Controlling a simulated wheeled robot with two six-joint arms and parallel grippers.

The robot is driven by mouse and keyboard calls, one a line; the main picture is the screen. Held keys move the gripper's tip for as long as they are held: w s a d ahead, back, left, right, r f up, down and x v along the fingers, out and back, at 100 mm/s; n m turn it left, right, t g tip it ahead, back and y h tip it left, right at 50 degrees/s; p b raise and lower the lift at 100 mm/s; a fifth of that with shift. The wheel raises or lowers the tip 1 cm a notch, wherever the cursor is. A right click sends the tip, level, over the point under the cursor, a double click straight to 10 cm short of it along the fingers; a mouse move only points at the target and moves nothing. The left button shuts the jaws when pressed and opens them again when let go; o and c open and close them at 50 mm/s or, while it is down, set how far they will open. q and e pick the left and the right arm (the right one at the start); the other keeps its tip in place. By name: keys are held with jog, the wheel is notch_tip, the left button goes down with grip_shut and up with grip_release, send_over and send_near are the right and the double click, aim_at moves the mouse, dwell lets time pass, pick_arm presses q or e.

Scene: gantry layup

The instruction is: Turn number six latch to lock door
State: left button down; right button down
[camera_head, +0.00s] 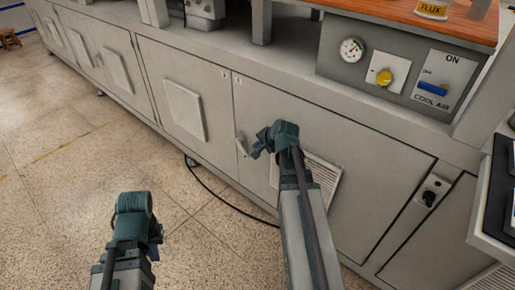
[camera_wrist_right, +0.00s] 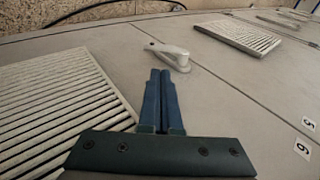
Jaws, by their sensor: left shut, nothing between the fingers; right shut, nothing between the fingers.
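The grey lever latch (camera_head: 241,145) sits on the seam between two cabinet doors. In the right wrist view the latch (camera_wrist_right: 170,55) lies just beyond my fingertips, its handle slanting up and to the left from the round pivot. My right gripper (camera_head: 258,149) is shut and empty just right of the latch; its two blue fingers are together in the right wrist view (camera_wrist_right: 161,74), with a small apparent gap to the pivot. Contact cannot be told. A number 6 label (camera_wrist_right: 302,148) is on the panel. My left gripper (camera_head: 135,205) is shut and empty over the floor.
A vented panel (camera_wrist_right: 60,100) is on the door beside my right gripper, and another (camera_wrist_right: 240,37) is on the neighbouring door. A number 5 label (camera_wrist_right: 308,123) is near the 6. A black cable (camera_head: 205,187) lies on the floor. Control switches (camera_head: 432,89) are above right.

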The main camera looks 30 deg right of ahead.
aim_at(245, 152)
jog(key=b+x, duration=0.7)
jog(key=x, duration=0.3)
jog(key=shift+w+f, duration=0.15)
jog(key=shift+f, duration=0.25)
jog(key=shift+w+a+f+b, duration=0.1)
jog(key=shift+w+f+b, duration=0.25)
jog(key=shift+w+b, duration=0.15)
jog(key=shift+s, duration=0.1)
